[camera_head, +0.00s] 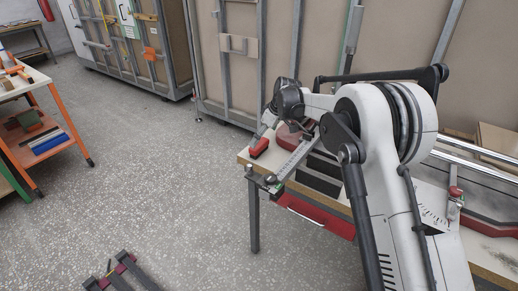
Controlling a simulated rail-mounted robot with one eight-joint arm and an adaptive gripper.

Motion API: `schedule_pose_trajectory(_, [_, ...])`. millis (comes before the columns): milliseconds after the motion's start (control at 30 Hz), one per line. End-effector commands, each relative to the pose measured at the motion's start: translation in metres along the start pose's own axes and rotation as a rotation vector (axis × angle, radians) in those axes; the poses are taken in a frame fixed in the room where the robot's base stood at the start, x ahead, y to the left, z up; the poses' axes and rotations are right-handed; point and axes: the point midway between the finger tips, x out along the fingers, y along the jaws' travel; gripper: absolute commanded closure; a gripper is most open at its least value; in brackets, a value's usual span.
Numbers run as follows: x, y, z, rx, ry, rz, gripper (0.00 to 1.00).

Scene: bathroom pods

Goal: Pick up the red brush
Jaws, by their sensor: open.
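A small red object (259,147), which looks like the red brush, lies at the left corner of the workbench (245,158). Its bristles cannot be made out. My gripper (268,122) is at the end of the white arm, just above and slightly right of the red object. It is small in view and partly hidden by my own dark wrist. The gripper is open, and nothing shows held in it. I cannot tell whether its fingers touch the red object.
A brownish-red part (291,134) and a metal ruler-like bar (297,157) lie right of the red object. A red drawer (320,214) sits under the bench. An orange-legged table (71,134) stands at left. Framed panels (230,60) line the back. The middle floor is clear.

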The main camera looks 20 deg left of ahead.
Motion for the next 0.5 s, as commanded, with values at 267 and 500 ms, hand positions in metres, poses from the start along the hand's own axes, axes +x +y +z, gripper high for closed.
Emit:
schedule_pose_trajectory(267, [0.021,0.001,0.001,0.000,0.000,0.000,0.00])
schedule_pose_trajectory(500, [0.047,0.006,0.002,0.000,0.000,0.000,0.00])
